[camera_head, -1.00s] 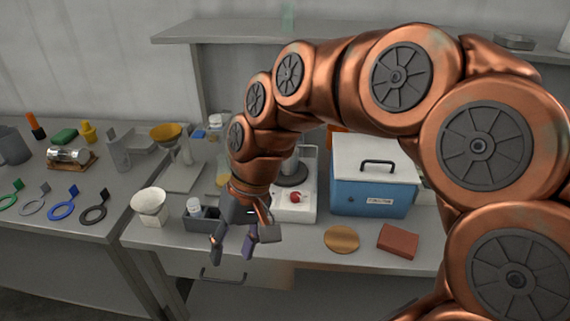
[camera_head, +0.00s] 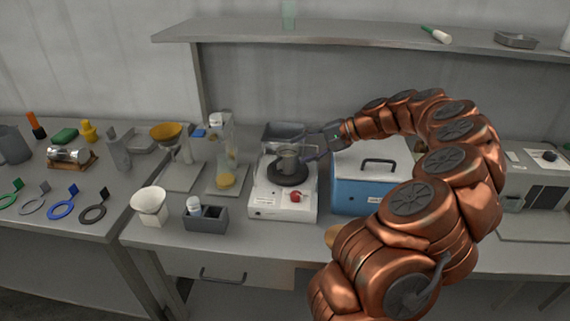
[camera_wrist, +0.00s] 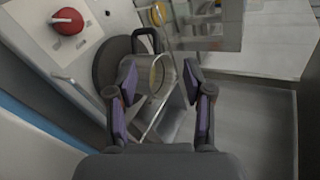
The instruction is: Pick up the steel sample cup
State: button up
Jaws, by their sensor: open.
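The steel sample cup (camera_head: 289,160) stands on the dark round plate (camera_head: 287,176) of a white stirrer with a red knob (camera_head: 295,197). My gripper (camera_head: 312,155) comes from the right, beside the cup, and is open. In the wrist view my gripper (camera_wrist: 160,82) has its two purple-padded fingers spread apart. I cannot tell whether a finger touches the cup.
A blue box with a white lid (camera_head: 371,180) stands close right of the stirrer, under my arm. A grey container (camera_head: 284,132) stands behind it. A grey holder (camera_head: 205,219) with a small bottle and a white bowl (camera_head: 149,203) are at the left. A shelf (camera_head: 350,41) runs above.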

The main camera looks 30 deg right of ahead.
aim_at(281, 159)
jog(key=shift+d+f+p+x, duration=0.15)
jog(key=shift+p+x, duration=0.5)
jog(key=shift+x, duration=1.25)
jog(key=shift+d+f+p+x, duration=0.15)
jog(key=shift+p+x, duration=0.45)
jog(key=shift+x, duration=1.3)
jog(key=shift+w, duration=0.15)
jog(key=shift+c, duration=0.4)
grip_shut()
